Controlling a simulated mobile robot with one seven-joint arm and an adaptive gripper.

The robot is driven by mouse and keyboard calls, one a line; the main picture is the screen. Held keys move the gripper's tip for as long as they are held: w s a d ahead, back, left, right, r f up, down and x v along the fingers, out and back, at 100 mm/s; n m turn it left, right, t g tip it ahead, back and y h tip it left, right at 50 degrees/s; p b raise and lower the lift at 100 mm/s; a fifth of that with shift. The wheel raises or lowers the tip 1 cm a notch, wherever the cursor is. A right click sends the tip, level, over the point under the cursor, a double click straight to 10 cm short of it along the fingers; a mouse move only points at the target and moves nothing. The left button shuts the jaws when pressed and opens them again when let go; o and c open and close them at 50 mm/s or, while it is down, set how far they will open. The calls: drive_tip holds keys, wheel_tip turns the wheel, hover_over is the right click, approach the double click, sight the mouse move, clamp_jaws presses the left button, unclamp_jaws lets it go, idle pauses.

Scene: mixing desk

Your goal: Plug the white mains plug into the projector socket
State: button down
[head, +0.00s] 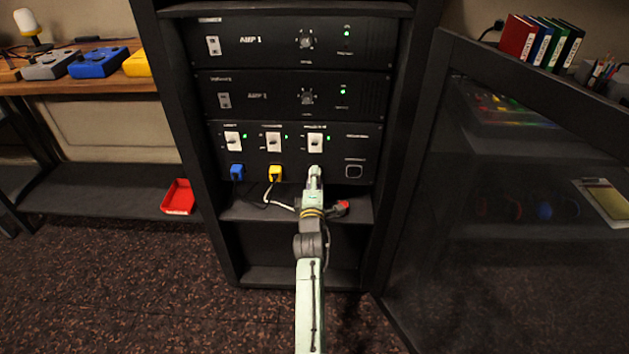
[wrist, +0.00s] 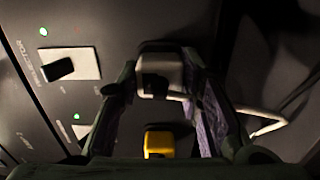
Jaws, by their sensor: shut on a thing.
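The white mains plug (wrist: 160,82) is between the fingertips of my gripper (wrist: 160,98) in the wrist view, with its white cable (wrist: 268,126) trailing right. My gripper (head: 314,180) is shut on it, close to the rack's lower panel (head: 215,159), below the rightmost switch (head: 315,141). The wrist view shows that switch (wrist: 68,67) labelled PROJECTOR, in line with the plug. The projector socket is hidden behind the plug and gripper. I cannot tell whether the plug's pins are in it.
A yellow plug (head: 275,174) and a blue plug (head: 237,172) sit in sockets to the left. A separate socket (head: 354,172) is at the right. A red-ended item (head: 342,207) is beside my gripper. The open rack door (head: 500,190) stands at the right.

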drive_tip(key=shift+w, duration=0.3)
drive_tip(key=c, duration=1.1)
unclamp_jaws()
drive_tip(key=shift+o, duration=0.2)
drive_tip(key=s, duration=1.2)
